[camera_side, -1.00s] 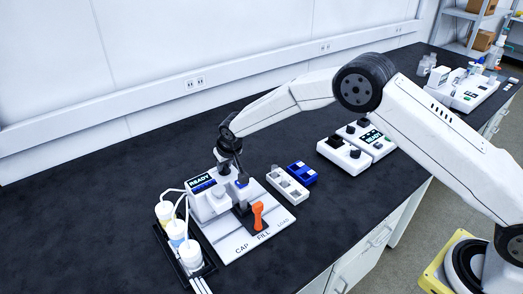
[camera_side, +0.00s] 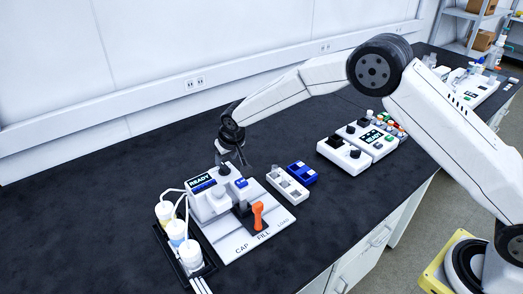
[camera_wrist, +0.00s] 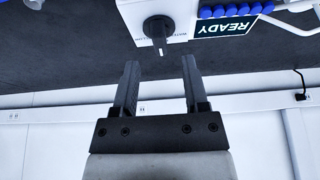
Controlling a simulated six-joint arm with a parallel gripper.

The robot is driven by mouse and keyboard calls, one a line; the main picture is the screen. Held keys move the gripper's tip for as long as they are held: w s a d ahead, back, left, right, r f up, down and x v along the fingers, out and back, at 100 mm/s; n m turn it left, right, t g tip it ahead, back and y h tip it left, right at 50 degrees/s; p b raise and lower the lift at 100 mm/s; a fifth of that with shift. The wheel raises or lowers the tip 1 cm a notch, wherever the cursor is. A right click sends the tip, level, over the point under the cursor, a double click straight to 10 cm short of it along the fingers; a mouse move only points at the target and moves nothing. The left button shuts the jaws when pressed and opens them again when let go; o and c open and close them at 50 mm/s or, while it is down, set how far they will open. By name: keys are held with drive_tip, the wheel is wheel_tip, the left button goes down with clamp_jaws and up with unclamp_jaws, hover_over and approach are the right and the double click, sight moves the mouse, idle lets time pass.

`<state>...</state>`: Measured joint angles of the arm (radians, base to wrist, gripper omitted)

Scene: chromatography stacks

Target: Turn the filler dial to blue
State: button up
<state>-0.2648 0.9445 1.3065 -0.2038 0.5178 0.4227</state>
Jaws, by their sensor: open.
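The white filler station (camera_side: 216,205) stands on the black bench at the lower left, with a lit READY display. Its black filler dial (camera_side: 224,169) is on top; the wrist view shows the same dial (camera_wrist: 157,27) with a white pointer mark aimed down the picture, toward my fingers. The small printing beside it is too small to read fully. My gripper (camera_wrist: 160,64) is open and empty, its two fingers apart and short of the dial. In the side view my gripper (camera_side: 237,156) hangs just above and behind the dial, not around it.
White bottles with tubes (camera_side: 178,232) sit in a black tray to the left. A white rack (camera_side: 287,186) and a blue rack (camera_side: 301,173) lie to the right. The bench behind is clear.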

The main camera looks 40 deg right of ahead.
sight(231, 179)
drive_tip(key=shift+v, duration=1.95)
drive_tip(key=s+d+r, duration=0.1)
drive_tip(key=s+d, duration=0.4)
drive_tip(key=s, duration=0.5)
drive_tip(key=s+d+r+g, duration=0.1)
drive_tip(key=s+d, duration=0.3)
drive_tip(key=s, duration=0.6)
drive_tip(key=s+d+r+g, duration=0.1)
drive_tip(key=s+d, duration=0.4)
drive_tip(key=s, duration=0.6)
drive_tip(key=shift+d, duration=0.3)
drive_tip(key=shift+r, duration=0.1)
